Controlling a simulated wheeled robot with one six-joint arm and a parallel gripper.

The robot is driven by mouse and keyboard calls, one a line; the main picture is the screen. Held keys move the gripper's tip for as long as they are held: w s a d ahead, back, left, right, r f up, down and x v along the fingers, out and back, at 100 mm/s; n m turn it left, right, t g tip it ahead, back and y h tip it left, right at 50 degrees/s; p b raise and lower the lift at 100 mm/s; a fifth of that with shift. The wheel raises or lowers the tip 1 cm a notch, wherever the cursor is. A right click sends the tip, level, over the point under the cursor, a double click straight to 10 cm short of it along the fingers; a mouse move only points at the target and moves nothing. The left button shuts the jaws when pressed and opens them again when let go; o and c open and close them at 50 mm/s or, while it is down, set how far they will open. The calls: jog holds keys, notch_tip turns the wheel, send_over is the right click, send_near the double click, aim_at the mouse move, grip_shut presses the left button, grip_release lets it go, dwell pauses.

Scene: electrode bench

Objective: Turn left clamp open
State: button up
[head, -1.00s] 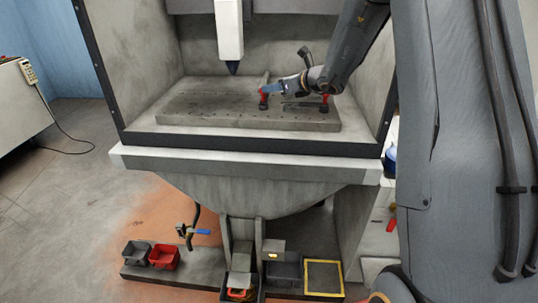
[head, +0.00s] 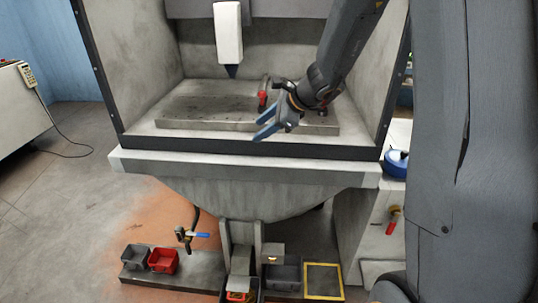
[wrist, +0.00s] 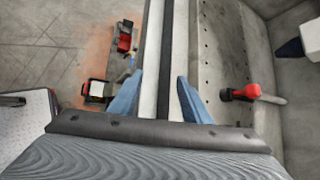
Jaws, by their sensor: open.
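The left clamp, with a red handle (head: 262,98) and a grey bar behind it, stands on the perforated plate of the machine bench. It also shows at the right of the wrist view (wrist: 252,91), outside the fingers, with a dark end. My gripper (head: 263,129) is open and empty, with two blue fingers. It is in front of the clamp, over the bench's front edge, and apart from it. In the wrist view my gripper (wrist: 158,96) has its fingers spread over the bench's front rim.
A white tool head (head: 228,32) with a dark tip hangs above the plate (head: 180,112), left of the clamp. Side walls bound the bench. Below stand a dark bin (head: 134,255), a red bin (head: 164,260) and a yellow-framed tray (head: 322,278).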

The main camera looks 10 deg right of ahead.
jog(key=s+f+n+g+h, duration=0.1)
jog(key=s+f+n+g, duration=0.1)
jog(key=s+n, duration=0.4)
jog(key=shift+s+a+f+n+g+h, duration=0.3)
jog(key=shift+s+f+g, duration=0.1)
jog(key=shift+s, duration=1.95)
jog(key=shift+s, duration=0.1)
